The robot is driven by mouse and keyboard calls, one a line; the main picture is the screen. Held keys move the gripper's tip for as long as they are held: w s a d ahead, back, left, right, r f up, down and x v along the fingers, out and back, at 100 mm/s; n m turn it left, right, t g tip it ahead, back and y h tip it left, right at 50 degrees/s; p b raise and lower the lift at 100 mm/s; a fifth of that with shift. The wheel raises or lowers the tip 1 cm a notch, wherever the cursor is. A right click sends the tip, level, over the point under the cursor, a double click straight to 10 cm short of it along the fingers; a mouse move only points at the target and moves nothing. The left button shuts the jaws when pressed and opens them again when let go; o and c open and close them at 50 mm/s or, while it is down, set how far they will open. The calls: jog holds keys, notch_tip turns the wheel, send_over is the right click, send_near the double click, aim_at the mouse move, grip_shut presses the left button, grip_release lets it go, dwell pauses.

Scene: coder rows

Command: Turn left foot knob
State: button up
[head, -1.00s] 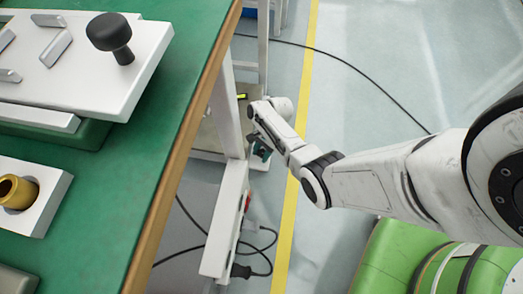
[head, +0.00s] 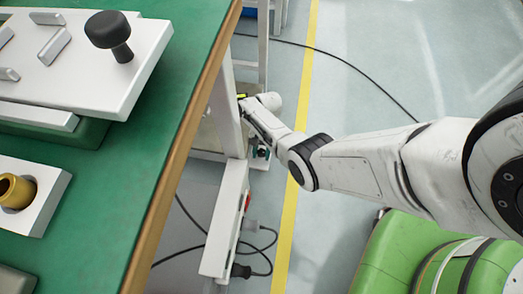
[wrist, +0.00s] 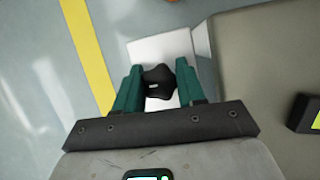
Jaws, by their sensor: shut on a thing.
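The foot knob (wrist: 158,84) is black and lobed, and it shows in the wrist view in front of a white bracket-like part (wrist: 160,48). My gripper (wrist: 158,74) has green fingers, one on each side of the knob, and is shut on it. In the head view my gripper (head: 260,151) is low beside the table's white leg (head: 228,115), below the tabletop. The knob cannot be made out clearly there.
The green tabletop (head: 150,150) with its wooden edge is on the left. It carries a white plate with a black knob (head: 110,35) and a brass cylinder (head: 15,190). Cables lie on the floor. The floor right of the yellow line (head: 300,110) has free room.

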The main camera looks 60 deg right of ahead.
jog(key=o, duration=1.1)
jog(key=shift+c, duration=0.2)
